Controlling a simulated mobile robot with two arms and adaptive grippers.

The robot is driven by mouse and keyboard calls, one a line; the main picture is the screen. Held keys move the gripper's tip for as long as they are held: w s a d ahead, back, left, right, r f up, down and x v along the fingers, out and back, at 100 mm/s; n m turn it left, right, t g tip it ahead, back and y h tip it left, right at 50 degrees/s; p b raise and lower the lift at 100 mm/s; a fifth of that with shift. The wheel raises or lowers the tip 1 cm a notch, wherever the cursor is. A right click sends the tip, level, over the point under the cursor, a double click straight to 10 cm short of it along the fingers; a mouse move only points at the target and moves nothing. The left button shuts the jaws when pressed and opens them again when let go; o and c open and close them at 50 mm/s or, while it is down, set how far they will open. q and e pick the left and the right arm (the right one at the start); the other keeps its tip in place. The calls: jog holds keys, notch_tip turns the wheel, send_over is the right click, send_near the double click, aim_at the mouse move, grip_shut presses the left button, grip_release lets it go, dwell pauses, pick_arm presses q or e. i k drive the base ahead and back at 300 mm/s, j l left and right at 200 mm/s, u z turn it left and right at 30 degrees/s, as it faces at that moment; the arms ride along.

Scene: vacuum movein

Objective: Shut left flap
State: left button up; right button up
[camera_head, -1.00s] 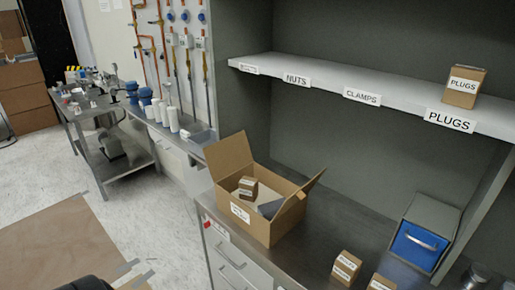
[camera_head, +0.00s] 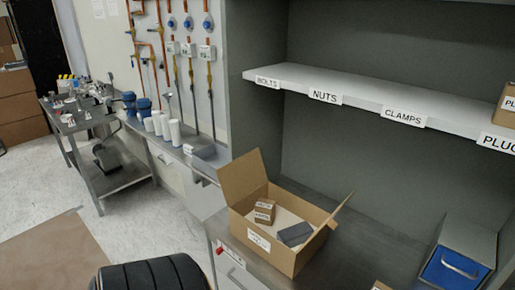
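An open cardboard box (camera_head: 272,246) stands on the metal worktop below the shelf. Its left flap (camera_head: 242,176) stands up and leans outward at the back left. Its right flap (camera_head: 338,212) sticks up and out to the right. Inside lie small brown boxes (camera_head: 264,211) and a dark grey item (camera_head: 295,234). A black ribbed part of mine (camera_head: 150,274) shows at the bottom edge, left of the box and apart from it. No gripper fingers show in this view.
A white shelf (camera_head: 362,105) labelled bolts, nuts, clamps and plugs runs above the worktop. A blue-fronted bin (camera_head: 454,266) stands to the right of the box. A metal table (camera_head: 117,180) with equipment is at the far left.

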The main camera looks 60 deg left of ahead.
aim_at(237, 179)
jog(key=k+j, duration=0.1)
jog(key=j, duration=0.35)
jog(key=j+z, duration=0.15)
jog(key=j, duration=0.3)
jog(key=k+j, duration=0.15)
jog(key=j, duration=0.25)
jog(key=k+j+z, duration=0.15)
jog(key=j, duration=0.3)
jog(key=k+j, duration=0.1)
jog(key=j, duration=0.3)
jog(key=k+j+z, duration=0.15)
jog(key=j, duration=0.3)
